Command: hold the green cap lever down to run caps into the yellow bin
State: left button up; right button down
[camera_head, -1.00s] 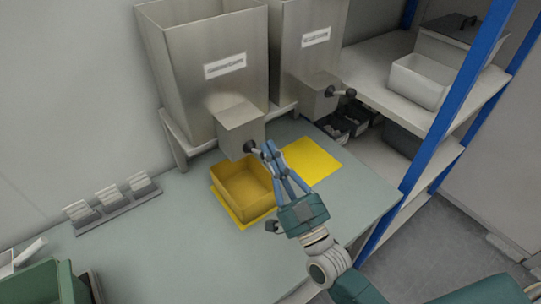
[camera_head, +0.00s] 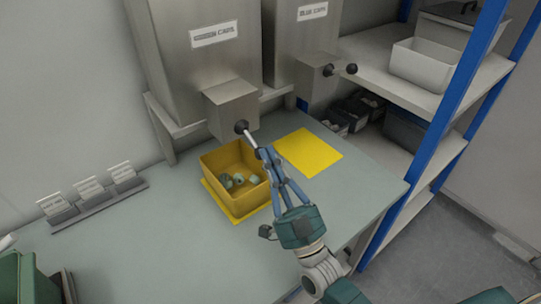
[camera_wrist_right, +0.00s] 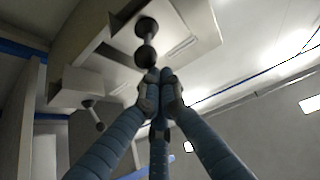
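The green cap lever (camera_head: 249,139) is on the front of the left hopper's outlet box and tilts down to the lower right. My right gripper (camera_head: 262,153) has its blue fingers together at the lever's outer end, partly hiding it. In the right wrist view, the shut fingertips (camera_wrist_right: 157,76) are at the lever's end knob (camera_wrist_right: 146,57), with nothing seen between them. Whether they touch the knob is unclear. The yellow bin (camera_head: 221,162) stands below the outlet with several greenish caps (camera_head: 238,180) inside. My left gripper is not in view.
The blue caps hopper (camera_head: 301,42) with its own lever (camera_head: 340,70) stands to the right. A flat yellow mat (camera_head: 309,153) lies beside the bin. A label rack (camera_head: 95,200) and a green crate (camera_head: 20,278) are at left. The front bench is clear.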

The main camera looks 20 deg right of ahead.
jog(key=shift+w+f, duration=0.1)
jog(key=shift+f, duration=0.35)
jog(key=shift+a+f, duration=0.1)
jog(key=shift+f, duration=0.05)
jog(key=shift+f, duration=0.2)
dwell(1.9)
jog(key=v, duration=1.1)
jog(key=shift+s, duration=0.5)
jog(key=shift+r, duration=0.2)
